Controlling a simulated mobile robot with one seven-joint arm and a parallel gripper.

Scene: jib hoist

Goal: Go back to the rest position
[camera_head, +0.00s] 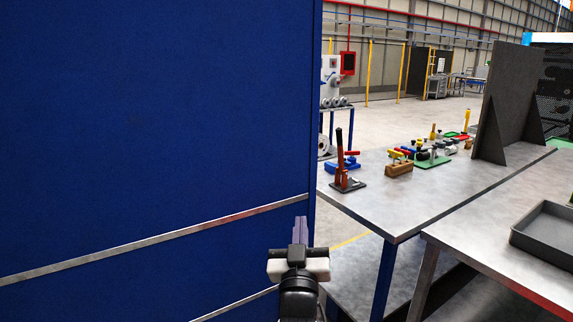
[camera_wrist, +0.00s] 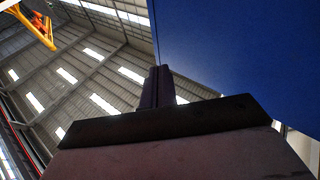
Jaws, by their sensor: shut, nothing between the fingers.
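My gripper (camera_head: 300,231) is in the lower middle of the head view, pointing up and away from me. Its purple-grey fingers are together with nothing between them. It stands in front of the right edge of a large blue panel (camera_head: 160,120); I cannot tell how wide the gap is. In the wrist view the shut fingers (camera_wrist: 158,86) point up towards the roof, and the blue panel (camera_wrist: 245,50) fills the upper right.
A grey table (camera_head: 440,190) with several hand tools and clamps stands to the right, an upright grey board (camera_head: 505,100) on it. A nearer table holds a grey tray (camera_head: 548,235). An orange hoist part (camera_wrist: 38,25) hangs overhead. Open floor (camera_head: 390,122) lies beyond.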

